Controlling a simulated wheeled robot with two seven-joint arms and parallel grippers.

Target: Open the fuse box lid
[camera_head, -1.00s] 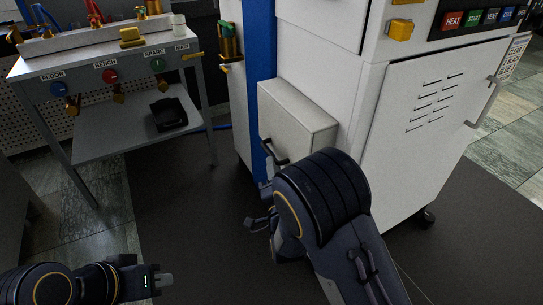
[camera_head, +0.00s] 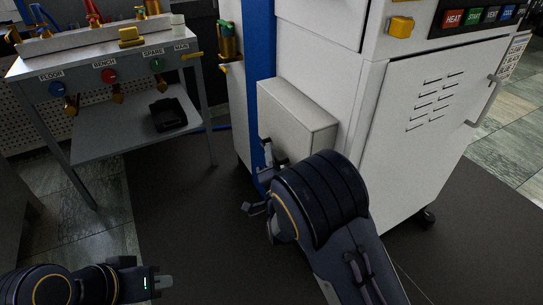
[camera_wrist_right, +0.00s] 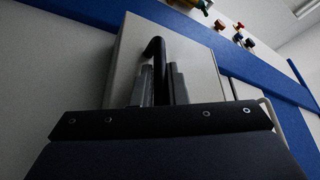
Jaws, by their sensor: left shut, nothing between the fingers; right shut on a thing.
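The fuse box (camera_head: 296,116) is a pale grey box on the side of the white press cabinet, beside the blue post. In the right wrist view the front lid (camera_wrist_right: 198,65) of the fuse box fills the middle, with a black curved handle (camera_wrist_right: 154,50) on it. My right gripper (camera_wrist_right: 160,84) is shut on the handle, one grey finger on each side. In the head view my right arm hides much of the gripper and the lower part of the box. The lid looks closed or nearly so; I cannot tell exactly. My left gripper (camera_head: 163,282) is shut and empty at lower left.
A grey bench with labelled valves (camera_head: 110,75) stands at the left, with a black object (camera_head: 168,114) on its lower shelf. The white cabinet (camera_head: 420,130) with a vented door stands right of the box. Dark floor mat (camera_head: 180,220) lies open between them.

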